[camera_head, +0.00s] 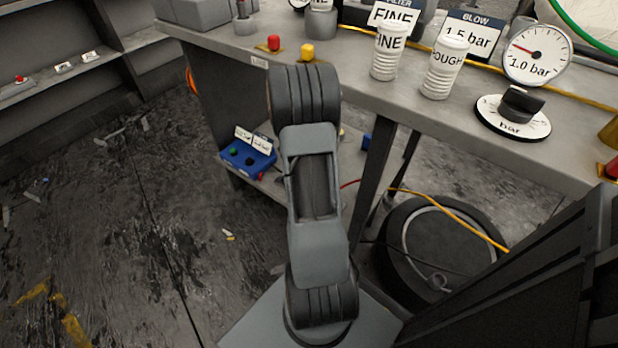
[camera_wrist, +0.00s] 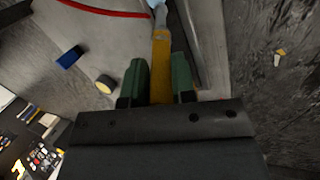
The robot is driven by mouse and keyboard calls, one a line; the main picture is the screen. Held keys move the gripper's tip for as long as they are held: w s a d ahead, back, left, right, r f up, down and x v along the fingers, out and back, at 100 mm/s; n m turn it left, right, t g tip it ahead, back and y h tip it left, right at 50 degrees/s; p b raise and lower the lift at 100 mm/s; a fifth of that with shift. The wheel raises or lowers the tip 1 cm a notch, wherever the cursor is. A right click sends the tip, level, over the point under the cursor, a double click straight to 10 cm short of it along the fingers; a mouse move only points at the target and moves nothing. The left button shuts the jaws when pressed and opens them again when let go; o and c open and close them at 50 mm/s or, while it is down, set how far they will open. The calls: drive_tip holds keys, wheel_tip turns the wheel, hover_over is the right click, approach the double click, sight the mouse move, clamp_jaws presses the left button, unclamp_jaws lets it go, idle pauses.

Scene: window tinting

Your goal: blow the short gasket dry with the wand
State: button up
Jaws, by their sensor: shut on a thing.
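In the wrist view my gripper (camera_wrist: 160,64) has two green fingers shut around a yellow-orange handle, which looks like the wand (camera_wrist: 161,50). Its far end shows pale blue at the top edge of the view. My gripper is not visible in the head view, where my own arm fills the middle. I cannot make out the short gasket in either view. A pressure gauge (camera_head: 537,54) on the bench is labelled 1.0 bar. A black knob (camera_head: 520,103) sits on a round white bar dial (camera_head: 514,118).
White FINE (camera_head: 388,52) and ROUGH (camera_head: 444,68) cylinders stand on the bench (camera_head: 400,100). Red (camera_head: 273,43) and yellow (camera_head: 307,52) buttons sit left of them. A blue box (camera_head: 246,158) is on the lower shelf. A red hose (camera_wrist: 105,11) crosses the wrist view. Open floor lies left.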

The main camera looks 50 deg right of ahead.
drive_tip(key=s+b, duration=0.1)
drive_tip(key=s, duration=0.2)
drive_tip(key=shift+s+d+f, duration=0.1)
drive_tip(key=shift+s+f, duration=0.05)
drive_tip(key=shift+s, duration=0.25)
drive_tip(key=shift+w, duration=0.1)
drive_tip(key=shift+w, duration=1.65)
drive_tip(key=w+a, duration=0.1)
drive_tip(key=w, duration=0.9)
drive_tip(key=shift+w+p, duration=0.2)
drive_tip(key=shift+p, duration=0.1)
wheel_tip(320, 180, up, 6)
drive_tip(key=p, duration=0.4)
drive_tip(key=shift+p, duration=0.3)
